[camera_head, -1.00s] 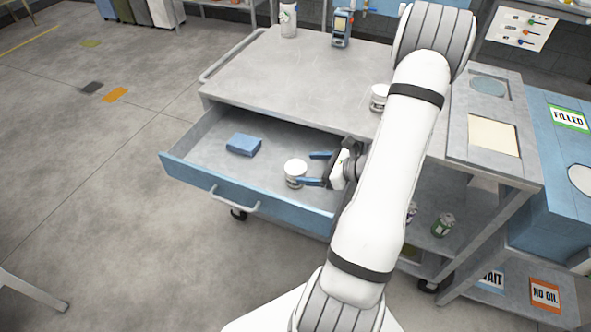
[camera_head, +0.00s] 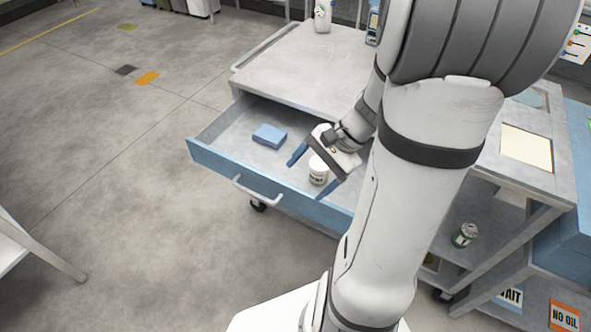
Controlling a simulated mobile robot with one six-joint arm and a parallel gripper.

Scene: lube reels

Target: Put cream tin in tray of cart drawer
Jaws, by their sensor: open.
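A cream-white tin (camera_head: 318,173) with a dark-marked label stands upright inside the open drawer (camera_head: 265,196) of the grey cart. My gripper (camera_head: 312,173) is open, its two blue fingers pointing down and left, one to the left of the tin and one in front of its lower right. The gripper body covers part of the tin's upper right. Whether a finger touches the tin I cannot tell. No separate tray shows inside the drawer. My arm hides the drawer's right end and part of the cart top.
A blue block (camera_head: 270,135) lies in the drawer left of the tin. The cart top (camera_head: 310,70) holds a white bottle (camera_head: 322,16) and a blue handheld device (camera_head: 373,22) at the back. A green can (camera_head: 464,235) stands on the lower shelf. The floor left is clear.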

